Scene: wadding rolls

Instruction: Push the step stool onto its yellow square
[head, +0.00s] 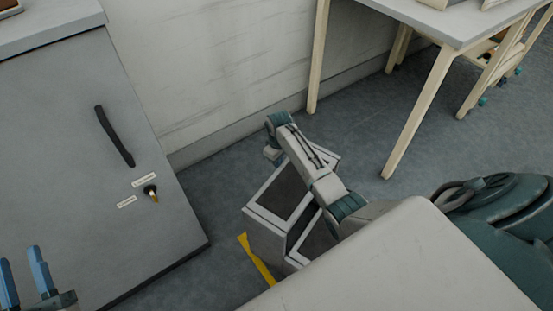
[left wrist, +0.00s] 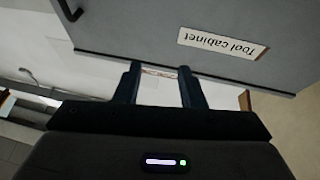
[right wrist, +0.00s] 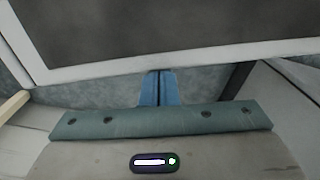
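The step stool (head: 285,190), pale grey with dark treads, stands on the floor between the cabinet and the table. Its pale frame and dark tread fill the top of the right wrist view (right wrist: 150,30). A yellow strip (head: 257,260), part of the square's outline, shows at the stool's near left side; the rest is hidden. My right arm reaches over the stool, and its fingertips are hidden in the head view. In the right wrist view my right gripper (right wrist: 159,88) is shut and empty, close to the stool's edge; contact is unclear. My left gripper (head: 25,275) is open and empty.
A grey tool cabinet (head: 75,160) with a black handle and a key stands at the left. A wall (head: 215,70) runs behind the stool. A white table (head: 460,22) with wooden legs stands at the back right. Floor (head: 350,135) is clear between stool and table.

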